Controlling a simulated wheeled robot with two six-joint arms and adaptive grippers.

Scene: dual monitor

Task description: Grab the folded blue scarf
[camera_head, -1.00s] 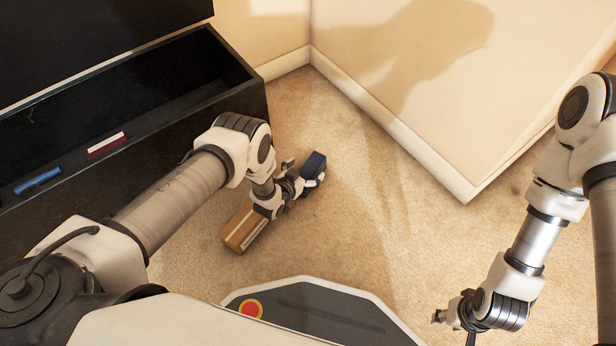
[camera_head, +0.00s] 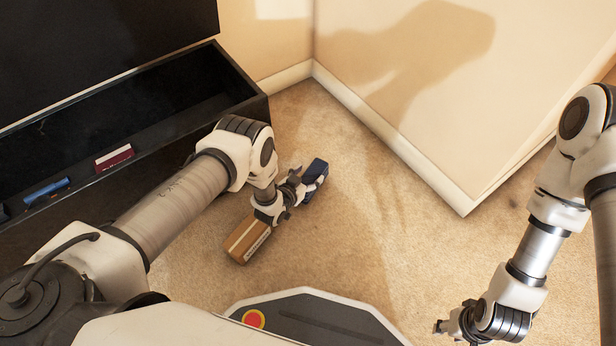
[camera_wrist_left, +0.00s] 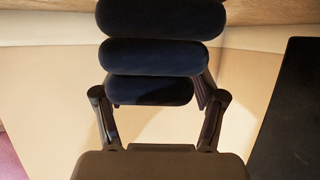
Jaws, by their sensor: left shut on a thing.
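The folded blue scarf (camera_head: 318,168) is a dark navy bundle, held above the carpet in the head view. In the left wrist view its thick rounded folds (camera_wrist_left: 155,57) fill the top middle. My left gripper (camera_head: 307,184) is shut on it, with a finger on each side of the lowest fold in the wrist view (camera_wrist_left: 158,92). My right gripper (camera_head: 440,327) is low at the right, away from the scarf; it is too small to tell whether it is open.
A brown box (camera_head: 241,243) shows beside my left wrist. A black open-fronted cabinet (camera_head: 240,112) stands at the left, with a red item (camera_head: 114,158) and a blue item (camera_head: 46,191) on it. Cream walls (camera_head: 400,100) meet behind. Carpet (camera_head: 370,250) lies clear between my arms.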

